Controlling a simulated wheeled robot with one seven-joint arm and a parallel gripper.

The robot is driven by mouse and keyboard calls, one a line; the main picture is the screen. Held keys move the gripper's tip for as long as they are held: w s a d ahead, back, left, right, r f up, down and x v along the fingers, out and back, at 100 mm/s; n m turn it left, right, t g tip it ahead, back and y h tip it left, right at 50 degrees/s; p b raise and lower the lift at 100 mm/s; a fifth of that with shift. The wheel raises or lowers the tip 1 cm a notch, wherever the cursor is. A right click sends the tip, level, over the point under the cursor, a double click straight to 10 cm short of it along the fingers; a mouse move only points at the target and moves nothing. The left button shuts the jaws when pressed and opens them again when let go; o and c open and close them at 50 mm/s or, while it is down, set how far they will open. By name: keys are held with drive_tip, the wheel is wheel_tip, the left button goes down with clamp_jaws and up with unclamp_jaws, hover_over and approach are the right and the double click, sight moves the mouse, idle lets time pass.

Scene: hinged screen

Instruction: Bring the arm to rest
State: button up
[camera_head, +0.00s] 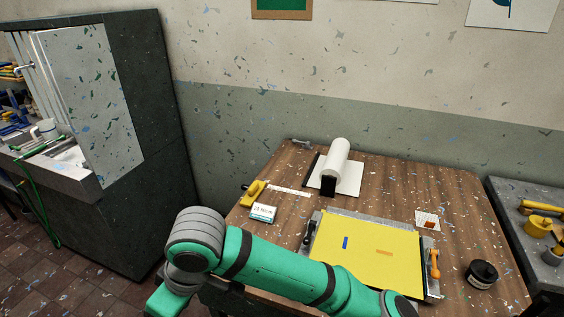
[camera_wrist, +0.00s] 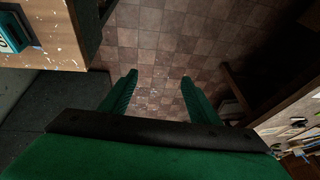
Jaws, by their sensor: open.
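My gripper (camera_wrist: 158,92) shows in the wrist view with its two green fingers spread wide apart. Nothing is between them; only the tiled floor shows beyond. In the head view my green arm reaches across the lower middle, in front of the wooden table (camera_head: 440,195). My gripper itself cannot be seen in the head view. The hinged screen (camera_head: 370,255) lies on the table with a yellow sheet and a grey frame. An orange-handled clamp (camera_head: 434,262) is at its right side, and a dark one (camera_head: 308,231) at its left.
A white roll (camera_head: 340,155) on a stand, a yellow tool (camera_head: 255,192), a small white box (camera_head: 263,213) and a black jar (camera_head: 481,274) are on the table. A dark cabinet with a sink (camera_head: 65,170) stands left. A grey bench (camera_head: 545,270) is right. Tiled floor (camera_wrist: 165,50) is open below.

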drive_tip(key=w+a+r+m+t+y, duration=0.4)
drive_tip(key=a+r+y, duration=0.3)
drive_tip(key=a+y, duration=0.45)
drive_tip(key=w+d+f+m+t+h, duration=0.5)
drive_tip(key=d+f+m+t, duration=0.45)
drive_tip(key=m+t, duration=0.2)
drive_tip(key=s+d+f+m+t+h, duration=0.1)
drive_tip(key=s+d+f+m+h, duration=0.4)
drive_tip(key=d+f, duration=0.45)
drive_tip(key=s+d+f+n+h, duration=0.2)
drive_tip(key=s+d, duration=0.2)
drive_tip(key=s, duration=0.4)
drive_tip(key=s+d+f+n+h, duration=0.2)
drive_tip(key=s+d, duration=0.3)
drive_tip(key=s, duration=0.3)
drive_tip(key=s+d+f+n+g+h, duration=0.1)
drive_tip(key=s+d+f+n+h, duration=0.1)
drive_tip(key=s+d, duration=0.3)
drive_tip(key=s+f, duration=0.1)
drive_tip(key=s, duration=0.2)
drive_tip(key=shift+s+n, duration=0.1)
drive_tip(key=shift+n, duration=0.15)
